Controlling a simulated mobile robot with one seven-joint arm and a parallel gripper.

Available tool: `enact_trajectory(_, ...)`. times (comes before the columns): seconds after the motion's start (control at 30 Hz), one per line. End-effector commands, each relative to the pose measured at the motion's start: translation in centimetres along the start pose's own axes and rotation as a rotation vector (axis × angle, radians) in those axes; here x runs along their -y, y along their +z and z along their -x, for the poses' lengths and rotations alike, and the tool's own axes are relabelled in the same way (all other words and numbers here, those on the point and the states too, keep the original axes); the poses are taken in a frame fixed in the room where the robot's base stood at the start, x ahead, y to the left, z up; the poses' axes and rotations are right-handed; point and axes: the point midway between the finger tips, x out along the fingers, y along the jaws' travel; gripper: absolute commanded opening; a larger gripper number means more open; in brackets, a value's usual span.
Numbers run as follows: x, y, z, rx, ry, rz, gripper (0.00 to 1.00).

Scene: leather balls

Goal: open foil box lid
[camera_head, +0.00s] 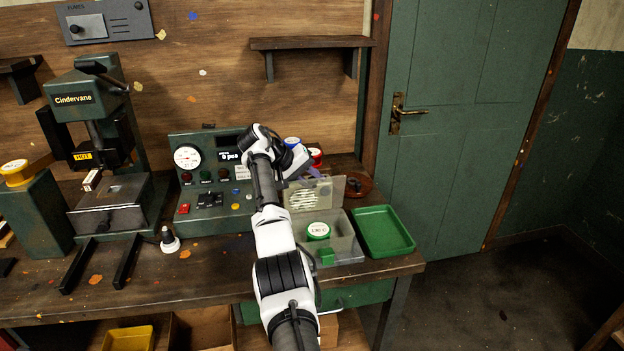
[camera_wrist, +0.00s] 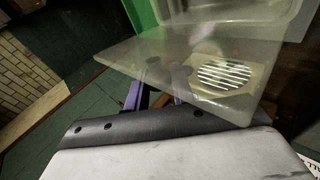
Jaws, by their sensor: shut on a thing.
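The foil box (camera_head: 345,250) is a grey open-topped tray on the bench, left of the green tray. Its translucent lid (camera_head: 328,191) stands raised, roughly upright, at the back of the box, with a pale striped patch on it. In the wrist view the lid (camera_wrist: 190,65) fills the upper middle, and the striped patch shows at its right. My gripper (camera_head: 308,174) is at the lid's top edge and shut on it. Its purple fingers (camera_wrist: 155,97) show at the lid's edge, partly covered by it. Inside the box are a round green-and-white tin (camera_head: 318,231) and a green block (camera_head: 326,257).
An empty green tray (camera_head: 384,232) stands right of the box. A control panel (camera_head: 210,180) and a hot press (camera_head: 100,150) stand to the left. Red and blue-topped round items and a brown dish (camera_head: 358,186) are behind the lid. A wall shelf (camera_head: 312,43) hangs above.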

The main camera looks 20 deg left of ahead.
Motion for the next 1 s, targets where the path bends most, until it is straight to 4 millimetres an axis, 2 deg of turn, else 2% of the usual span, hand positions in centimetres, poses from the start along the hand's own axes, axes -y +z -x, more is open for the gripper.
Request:
enact_trajectory(0.67,0.2,0.2,-0.11,0.035,-0.001,0.035,0.0)
enact_trajectory(0.7,0.21,0.2,-0.11,0.035,-0.001,0.035,0.28)
enact_trajectory(0.83,0.19,0.19,-0.1,0.035,-0.001,0.035,0.45)
enact_trajectory(1.0,0.16,0.17,-0.09,0.034,0.0,0.034,0.45)
